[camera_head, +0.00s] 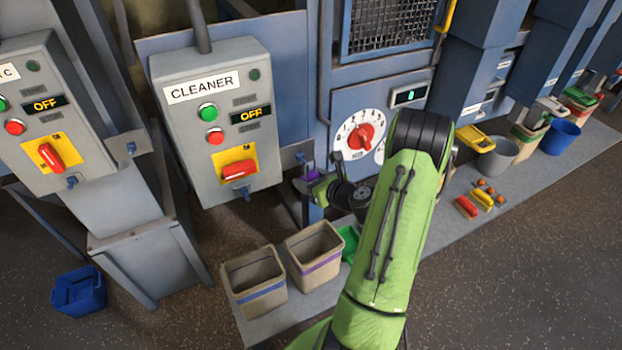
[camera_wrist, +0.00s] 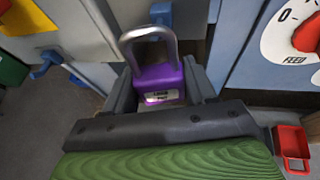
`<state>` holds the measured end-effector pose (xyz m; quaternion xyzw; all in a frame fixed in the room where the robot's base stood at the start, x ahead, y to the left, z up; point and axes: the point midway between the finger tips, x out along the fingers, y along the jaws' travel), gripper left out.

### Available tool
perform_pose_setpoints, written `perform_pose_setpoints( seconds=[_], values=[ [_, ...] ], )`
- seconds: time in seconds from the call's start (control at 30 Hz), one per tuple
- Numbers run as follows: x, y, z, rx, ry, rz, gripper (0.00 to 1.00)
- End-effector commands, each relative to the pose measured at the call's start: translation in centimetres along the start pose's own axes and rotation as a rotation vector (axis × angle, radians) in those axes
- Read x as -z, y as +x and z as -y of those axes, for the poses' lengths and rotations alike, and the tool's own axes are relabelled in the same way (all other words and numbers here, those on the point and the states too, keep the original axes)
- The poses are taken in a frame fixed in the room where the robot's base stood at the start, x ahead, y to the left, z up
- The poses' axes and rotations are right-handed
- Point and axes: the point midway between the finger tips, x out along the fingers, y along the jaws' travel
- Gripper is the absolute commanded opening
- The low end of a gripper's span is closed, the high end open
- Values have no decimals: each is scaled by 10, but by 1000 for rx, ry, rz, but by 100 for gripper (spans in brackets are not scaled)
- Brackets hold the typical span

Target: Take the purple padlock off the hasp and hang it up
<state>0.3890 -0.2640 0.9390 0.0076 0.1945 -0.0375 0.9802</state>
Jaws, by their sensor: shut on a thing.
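The purple padlock (camera_wrist: 160,82) stands upright between my gripper's fingers in the wrist view, its steel shackle pointing up and a label on its body. My gripper (camera_wrist: 162,98) is shut on the padlock's body. In the head view only a small purple patch of the padlock (camera_head: 311,175) shows at my gripper (camera_head: 318,187), right of the CLEANER box. A blue fitting (camera_wrist: 161,13) lies behind the top of the shackle. I cannot tell whether the shackle touches it or passes through anything. The hasp cannot be clearly made out.
The CLEANER control box (camera_head: 215,125) has a red switch on a yellow plate. A dial (camera_head: 358,135) is on the machine to the right. Two beige bins (camera_head: 315,252) stand below my gripper. A blue fitting (camera_wrist: 45,64) juts out at left in the wrist view.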

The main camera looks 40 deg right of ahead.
Motion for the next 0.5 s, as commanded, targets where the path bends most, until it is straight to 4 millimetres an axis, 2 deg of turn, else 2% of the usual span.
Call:
perform_pose_setpoints(
  seconds=[0.5],
  values=[
    [-4,7,1,-2,0,0,22]
  ],
)
